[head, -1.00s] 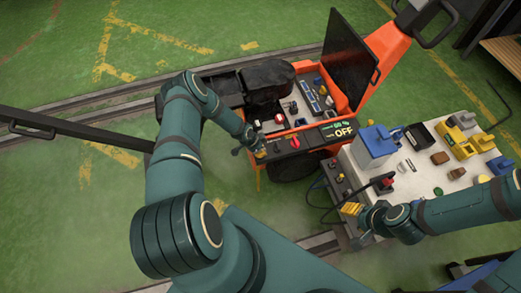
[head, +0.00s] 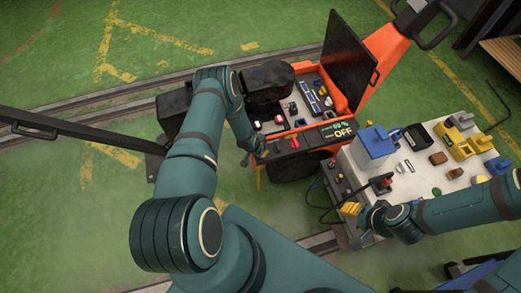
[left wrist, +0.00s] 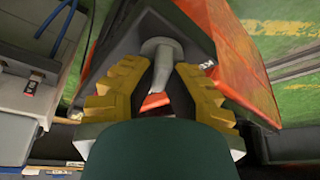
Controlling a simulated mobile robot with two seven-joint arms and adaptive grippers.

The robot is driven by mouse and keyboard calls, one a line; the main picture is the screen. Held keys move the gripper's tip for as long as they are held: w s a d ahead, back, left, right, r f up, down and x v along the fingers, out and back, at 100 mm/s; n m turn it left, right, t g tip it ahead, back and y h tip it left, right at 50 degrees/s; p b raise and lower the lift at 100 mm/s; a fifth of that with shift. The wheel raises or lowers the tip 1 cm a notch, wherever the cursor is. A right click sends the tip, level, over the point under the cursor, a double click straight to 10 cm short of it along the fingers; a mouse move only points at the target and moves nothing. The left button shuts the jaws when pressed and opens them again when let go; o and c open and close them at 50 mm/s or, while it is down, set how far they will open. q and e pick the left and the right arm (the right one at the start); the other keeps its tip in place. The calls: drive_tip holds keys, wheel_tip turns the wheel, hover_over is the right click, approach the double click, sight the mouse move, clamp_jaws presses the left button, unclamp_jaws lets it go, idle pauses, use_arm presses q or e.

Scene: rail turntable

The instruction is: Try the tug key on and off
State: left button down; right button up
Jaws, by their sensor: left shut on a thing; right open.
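The orange tug (head: 372,60) stands in the middle, and its panel display (head: 340,133) reads OFF. My left gripper (head: 258,150) is at the near left edge of the tug's panel, largely hidden by my own arm in the head view. In the left wrist view its yellow-padded fingers (left wrist: 162,80) are shut around a grey stem with a round end, which seems to be the tug key (left wrist: 164,50). An orange-red piece shows between the fingers. I cannot tell how the key sits in its switch. My right gripper (head: 362,213) is open beside the side table.
A red knob (head: 293,143) is on the tug panel near my left gripper. The pale side table (head: 425,180) holds a blue box (head: 374,147), a black tray (head: 418,136), a yellow toy-like vehicle (head: 462,145) and several small items.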

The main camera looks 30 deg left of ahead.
use_arm(q)
drive_tip(key=n+y+b, duration=0.1)
drive_tip(key=n+y, duration=0.1)
drive_tip(key=n, duration=0.3)
drive_tip(key=shift+n, duration=0.3)
drive_tip(key=n+y, duration=0.1)
drive_tip(key=n, duration=0.2)
drive_tip(key=n+g+y, duration=0.1)
drive_tip(key=n, duration=0.2)
drive_tip(key=shift+g, duration=0.3)
drive_tip(key=c, duration=1)
unclamp_jaws()
drive_tip(key=v, duration=1.2)
drive_tip(key=shift+w+d, duration=0.1)
